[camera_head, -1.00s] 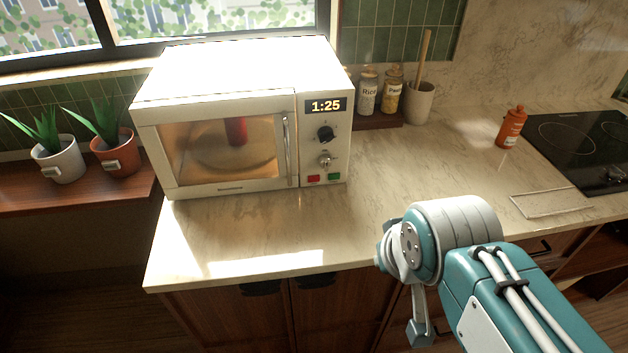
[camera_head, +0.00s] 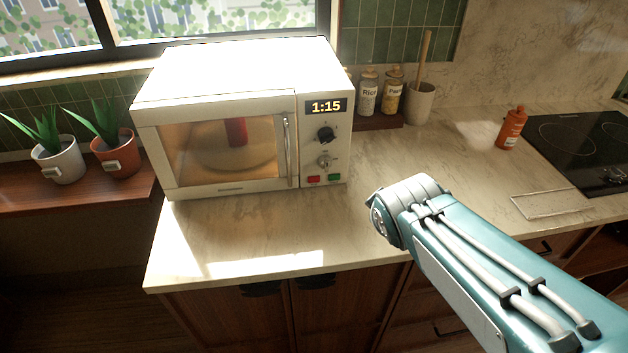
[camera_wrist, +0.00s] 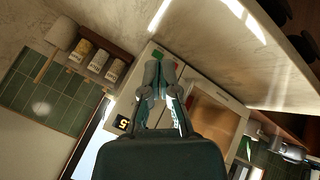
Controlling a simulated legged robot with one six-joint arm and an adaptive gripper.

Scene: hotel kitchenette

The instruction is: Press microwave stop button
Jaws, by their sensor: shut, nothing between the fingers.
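The white microwave (camera_head: 235,110) stands on the counter in the head view, its door closed. Its display (camera_head: 325,106) reads 1:15. Below two knobs sit a red button (camera_head: 313,180) and a green button (camera_head: 335,177); their labels are too small to read. A red object (camera_head: 237,132) shows inside through the door window. My gripper (camera_wrist: 161,68) is shut and empty in the wrist view, pointing toward the button end of the panel. The green button also shows there, just past the fingertips. I cannot tell whether the fingers touch the panel. The head view does not show the gripper.
Spice jars (camera_head: 368,92) and a utensil cup (camera_head: 419,103) stand behind the microwave's right side. An orange bottle (camera_head: 511,129) and a black cooktop (camera_head: 585,150) are farther right. Potted plants (camera_head: 113,143) stand at left. The counter (camera_head: 250,230) before the microwave is clear.

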